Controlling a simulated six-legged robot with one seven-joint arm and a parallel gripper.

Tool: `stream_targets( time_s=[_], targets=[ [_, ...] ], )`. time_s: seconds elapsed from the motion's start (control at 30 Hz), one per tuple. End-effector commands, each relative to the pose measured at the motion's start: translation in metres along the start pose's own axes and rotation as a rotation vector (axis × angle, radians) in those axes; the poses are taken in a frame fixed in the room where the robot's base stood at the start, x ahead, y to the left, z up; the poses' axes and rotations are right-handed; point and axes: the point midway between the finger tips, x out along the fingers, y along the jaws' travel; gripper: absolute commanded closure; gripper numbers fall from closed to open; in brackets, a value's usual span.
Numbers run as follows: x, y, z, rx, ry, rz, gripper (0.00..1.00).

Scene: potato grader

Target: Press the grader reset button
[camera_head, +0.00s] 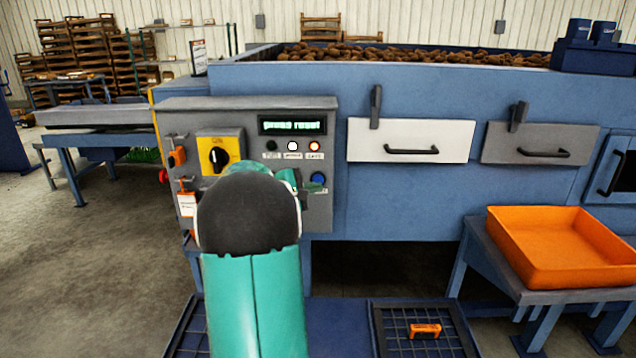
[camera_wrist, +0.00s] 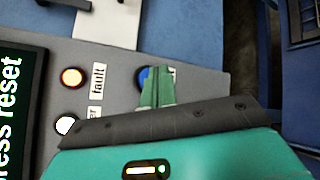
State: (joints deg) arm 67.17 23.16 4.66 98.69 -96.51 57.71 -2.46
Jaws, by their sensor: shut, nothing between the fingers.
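The blue round button (camera_head: 318,178) sits low on the right of the grey control panel (camera_head: 235,110). In the wrist view the blue button (camera_wrist: 143,75) is partly hidden behind my green fingers. My gripper (camera_head: 314,188) is shut and empty, with its tips (camera_wrist: 158,70) over or just beside the button; I cannot tell whether they touch it. The panel's display (camera_head: 292,125) reads "press reset". In the wrist view the orange lamp (camera_wrist: 71,77) is lit beside a "fault" label. The button's own label is mostly hidden by the fingers.
A yellow switch plate (camera_head: 220,150) with a black knob is on the panel's left. A white drawer front (camera_head: 411,140) and a grey one (camera_head: 540,144) are to the right. An orange tray (camera_head: 560,245) rests on a blue stand. Potatoes (camera_head: 400,54) fill the hopper.

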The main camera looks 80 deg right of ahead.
Motion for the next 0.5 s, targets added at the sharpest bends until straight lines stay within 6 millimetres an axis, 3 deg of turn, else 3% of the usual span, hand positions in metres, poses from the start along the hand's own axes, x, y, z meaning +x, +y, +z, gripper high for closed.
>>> stream_targets(
  time_s=[0.5],
  targets=[
    [0.0031,0.0025,-0.0029,0.000,0.001,0.000,1.00]
  ],
)
